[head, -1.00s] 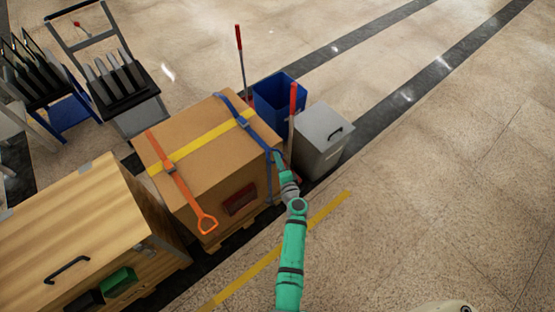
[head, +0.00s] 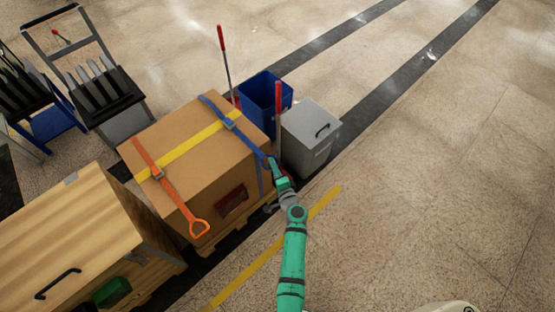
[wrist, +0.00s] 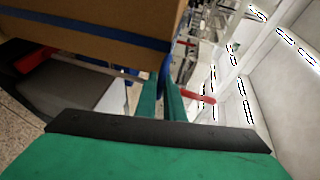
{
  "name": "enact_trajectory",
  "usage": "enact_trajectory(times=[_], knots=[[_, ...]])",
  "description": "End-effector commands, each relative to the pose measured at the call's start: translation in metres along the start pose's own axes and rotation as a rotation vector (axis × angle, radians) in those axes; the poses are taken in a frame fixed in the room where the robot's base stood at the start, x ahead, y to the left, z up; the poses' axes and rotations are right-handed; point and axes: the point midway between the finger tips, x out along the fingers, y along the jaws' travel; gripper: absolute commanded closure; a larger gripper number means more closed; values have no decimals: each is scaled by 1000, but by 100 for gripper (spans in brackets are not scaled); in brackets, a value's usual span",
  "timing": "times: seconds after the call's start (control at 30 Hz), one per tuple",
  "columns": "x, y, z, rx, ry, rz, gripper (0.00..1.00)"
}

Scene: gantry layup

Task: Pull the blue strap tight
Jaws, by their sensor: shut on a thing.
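The blue strap (head: 237,131) runs over the top of a brown cardboard box (head: 185,160) through a buckle (head: 230,121) and down its near right edge. My gripper (head: 275,165) is at the box's right top edge, shut on the blue strap's free end. In the wrist view the blue strap (wrist: 95,30) crosses the box face, and the green fingers (wrist: 161,98) close around a blue piece by the box corner. The end itself is mostly hidden by the fingers.
A grey bin (head: 308,138) and a blue bin (head: 263,98) stand close behind the gripper, with red-topped posts (head: 278,105) beside them. A wooden crate (head: 75,235) stands at front left. The floor at right is clear.

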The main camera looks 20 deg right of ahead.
Motion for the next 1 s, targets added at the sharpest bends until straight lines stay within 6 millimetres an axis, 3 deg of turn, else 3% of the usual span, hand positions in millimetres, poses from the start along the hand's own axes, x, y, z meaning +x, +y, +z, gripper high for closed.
enact_trajectory(times=[0.03,0.2,0.53,0.6,0.63,1.0], knots=[[-12,4,-5,0,4,3,100],[-33,8,-13,0,4,2,100],[-35,8,-15,1,4,2,100],[-35,8,-14,0,3,2,77],[-35,8,-14,0,2,2,73],[-39,8,-14,1,1,2,73]])
